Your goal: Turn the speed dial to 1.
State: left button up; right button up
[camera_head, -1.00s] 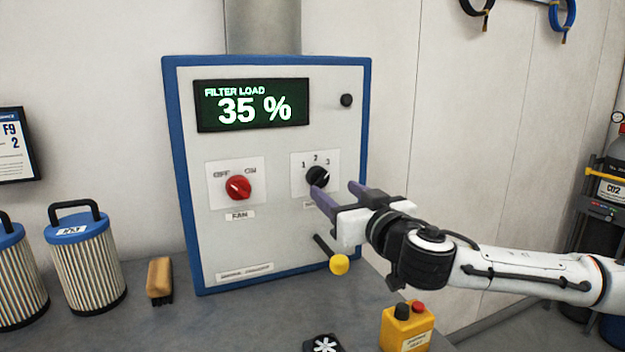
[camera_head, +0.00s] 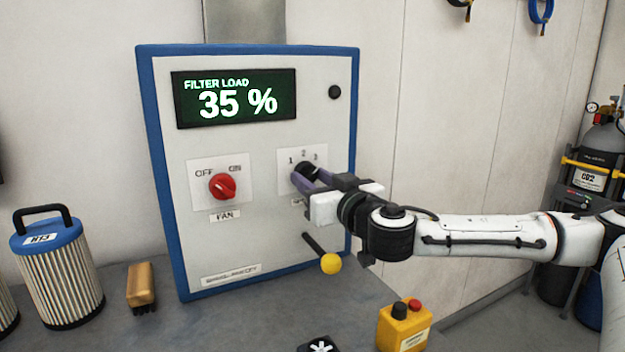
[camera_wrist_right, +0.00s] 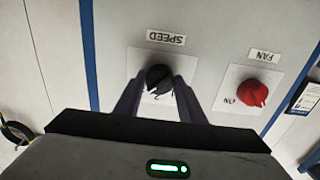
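The speed dial (camera_head: 306,169) is a black knob on a white plate marked 1, 2, 3, on the right of the control panel. My right gripper (camera_head: 308,177) reaches it from the right. In the right wrist view, the gripper (camera_wrist_right: 158,84) has its two dark fingers on either side of the dial (camera_wrist_right: 158,77), with narrow gaps visible, so it looks open around the knob. Whether a fingertip touches it I cannot tell. The fingers partly cover the dial, and its pointer is not clear. My left gripper is out of view.
The red fan knob (camera_head: 222,186) is left of the dial. A yellow-ended lever (camera_head: 330,263) sticks out below the gripper. A yellow button box (camera_head: 403,326), a brush (camera_head: 141,287) and a filter (camera_head: 57,270) stand on the grey bench. The display (camera_head: 235,98) reads 35 %.

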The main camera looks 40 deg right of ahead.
jog(key=shift+n, duration=0.8)
jog(key=n, duration=0.2)
jog(key=shift+n, duration=0.3)
jog(key=n+p, duration=0.1)
jog(key=n, duration=0.2)
jog(key=shift+r+n, duration=0.1)
jog(key=shift+n, duration=0.2)
jog(key=n+p, duration=0.2)
jog(key=n, duration=0.1)
jog(key=shift+d+n, duration=0.1)
jog(key=shift+n, duration=0.2)
jog(key=n, duration=0.2)
jog(key=shift+n+p, duration=0.35)
jog(key=shift+n, duration=1.95)
